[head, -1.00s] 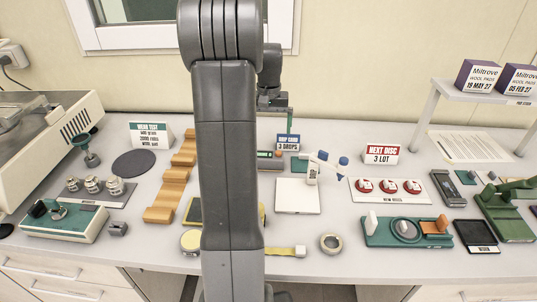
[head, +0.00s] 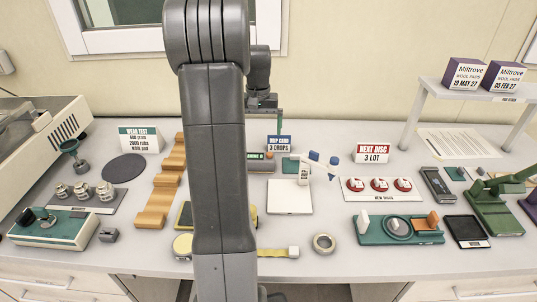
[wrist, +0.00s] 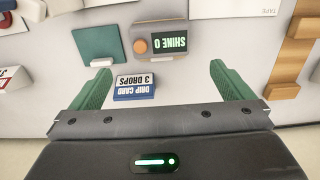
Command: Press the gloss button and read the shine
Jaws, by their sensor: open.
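The gloss meter is a small dark grey box (wrist: 175,32) in the upper middle of the wrist view, with a round orange button (wrist: 140,46). Its lit green display (wrist: 170,42) reads "SHINE 0", upside down in the picture. In the head view the meter (head: 262,158) is partly hidden behind my arm. My gripper (wrist: 160,70) is open and empty. Its two green fingers are spread wide, with the meter beyond the tips and apart from them. In the head view my gripper (head: 280,122) hangs at the back of the bench.
A blue and white drip card sign (wrist: 134,87) stands between my fingers' sides, below the meter. A green square (wrist: 97,44) lies beside the meter. A white tile (head: 290,198) and a dropper bottle (head: 304,171) are to the front right.

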